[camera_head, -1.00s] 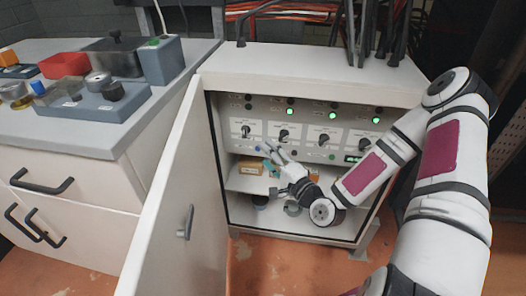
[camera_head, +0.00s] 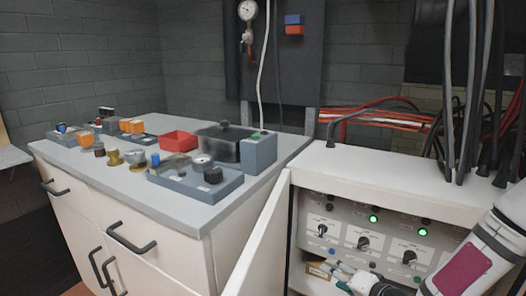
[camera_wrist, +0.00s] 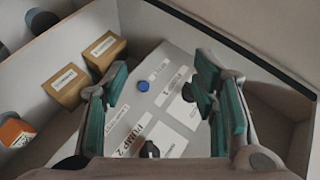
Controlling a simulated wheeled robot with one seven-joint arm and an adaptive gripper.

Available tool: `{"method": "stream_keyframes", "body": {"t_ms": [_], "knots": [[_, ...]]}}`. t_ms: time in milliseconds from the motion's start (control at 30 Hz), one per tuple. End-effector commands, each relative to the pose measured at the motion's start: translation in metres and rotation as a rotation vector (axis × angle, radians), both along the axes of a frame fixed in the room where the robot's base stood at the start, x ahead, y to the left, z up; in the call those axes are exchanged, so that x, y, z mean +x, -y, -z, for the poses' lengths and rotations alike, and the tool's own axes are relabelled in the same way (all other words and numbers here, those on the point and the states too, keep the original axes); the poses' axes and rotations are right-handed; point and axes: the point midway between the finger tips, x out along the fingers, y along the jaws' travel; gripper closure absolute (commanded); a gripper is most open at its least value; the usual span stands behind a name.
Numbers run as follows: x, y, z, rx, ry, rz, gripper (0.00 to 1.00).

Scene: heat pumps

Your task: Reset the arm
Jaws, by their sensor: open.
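My gripper (camera_wrist: 165,95) is open and empty in the wrist view, its teal-padded fingers apart. Between and beyond them is the grey control panel (camera_wrist: 165,65) with a blue button (camera_wrist: 142,86), a dark knob (camera_wrist: 149,150) and a "PUMP 2" label. In the head view, my gripper (camera_head: 338,272) is low inside the open white cabinet, below the panel (camera_head: 388,241) with its knobs and green lights. Much of the gripper is cut off by the lower edge. I cannot tell whether it touches the panel.
Brown boxes (camera_wrist: 105,52) stand in the cabinet near the fingers. The cabinet door (camera_head: 260,246) stands open on the left. Dark cables (camera_head: 455,110) rise from the cabinet top. A grey counter (camera_head: 75,160) at left holds a red bin (camera_head: 179,140) and several devices.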

Motion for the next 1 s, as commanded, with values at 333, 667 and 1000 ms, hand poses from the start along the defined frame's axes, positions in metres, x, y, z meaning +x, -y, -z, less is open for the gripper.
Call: {"method": "stream_keyframes", "body": {"t_ms": [333, 667, 1000], "knots": [[-0.028, 0.024, -0.018, -0.442, -0.215, -0.149, 0.47], [-0.071, 0.05, -0.071, -0.744, -0.405, -0.212, 0.47], [-0.139, 0.055, -0.141, -0.91, -0.578, -0.246, 0.47]]}}
